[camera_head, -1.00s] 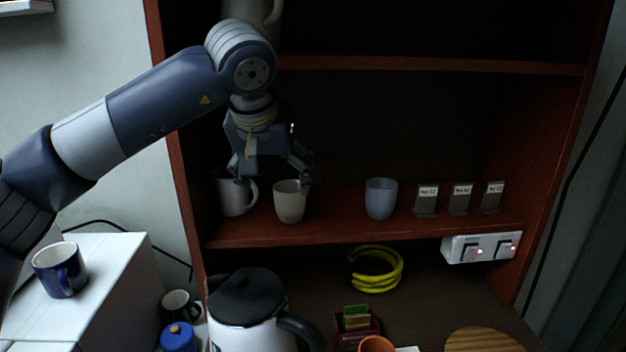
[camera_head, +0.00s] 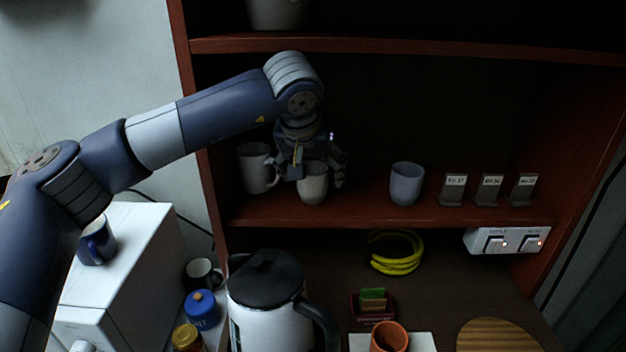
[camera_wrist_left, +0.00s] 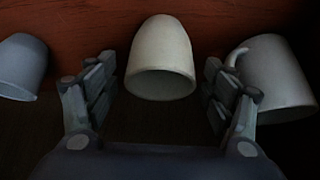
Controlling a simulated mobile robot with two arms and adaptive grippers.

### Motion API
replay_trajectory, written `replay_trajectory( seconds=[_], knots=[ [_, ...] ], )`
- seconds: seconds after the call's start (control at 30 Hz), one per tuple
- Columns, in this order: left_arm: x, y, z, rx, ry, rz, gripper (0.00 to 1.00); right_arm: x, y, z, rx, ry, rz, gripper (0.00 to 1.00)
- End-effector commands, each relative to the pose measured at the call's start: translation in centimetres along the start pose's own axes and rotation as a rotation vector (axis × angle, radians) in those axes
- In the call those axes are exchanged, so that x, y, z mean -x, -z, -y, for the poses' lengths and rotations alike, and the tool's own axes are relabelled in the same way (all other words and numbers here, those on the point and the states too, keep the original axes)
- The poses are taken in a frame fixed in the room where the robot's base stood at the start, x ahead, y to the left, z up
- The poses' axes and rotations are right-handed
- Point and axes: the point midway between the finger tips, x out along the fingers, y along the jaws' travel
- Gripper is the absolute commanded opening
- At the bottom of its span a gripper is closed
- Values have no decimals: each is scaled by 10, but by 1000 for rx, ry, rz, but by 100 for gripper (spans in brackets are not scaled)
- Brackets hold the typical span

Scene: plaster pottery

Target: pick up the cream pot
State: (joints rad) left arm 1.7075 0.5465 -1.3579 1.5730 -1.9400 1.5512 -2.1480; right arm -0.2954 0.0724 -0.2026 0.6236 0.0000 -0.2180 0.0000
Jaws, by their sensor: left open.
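The cream pot (camera_head: 313,186) stands upright on the red-brown shelf, between a white mug and a grey-blue cup. My left gripper (camera_head: 313,180) is open at the pot, with its fingers to either side; its upper part is partly hidden by the gripper. In the left wrist view the cream pot (camera_wrist_left: 161,60) lies between the two open fingers (camera_wrist_left: 160,88), with a visible gap on each side. I cannot see any contact. My right gripper is not in view.
The white mug (camera_head: 256,168) stands close on the left, its handle near a finger in the wrist view (camera_wrist_left: 275,75). The grey-blue cup (camera_head: 406,184) is on the right. Small labelled stands (camera_head: 489,188) are further right. A kettle (camera_head: 270,300) stands below.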

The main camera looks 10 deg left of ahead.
Motion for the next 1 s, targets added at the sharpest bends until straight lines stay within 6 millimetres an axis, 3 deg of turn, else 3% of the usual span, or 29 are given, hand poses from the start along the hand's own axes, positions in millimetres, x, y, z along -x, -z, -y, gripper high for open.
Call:
replay_trajectory(
  seconds=[0.13, 0.33, 0.37, 0.83, 1.0],
  knots=[
    [0, 0, 0, 0, 0, 0, 74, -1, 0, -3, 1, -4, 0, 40],
    [0, 0, 0, 0, 0, 0, 29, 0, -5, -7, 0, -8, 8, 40],
    [0, 0, 0, 0, 0, 1, 27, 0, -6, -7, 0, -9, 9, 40],
    [7, 4, 0, 0, 0, 0, 27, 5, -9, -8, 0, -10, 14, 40],
    [13, -15, 0, -2, -1, -2, 27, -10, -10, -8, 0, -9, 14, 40]
  ],
)
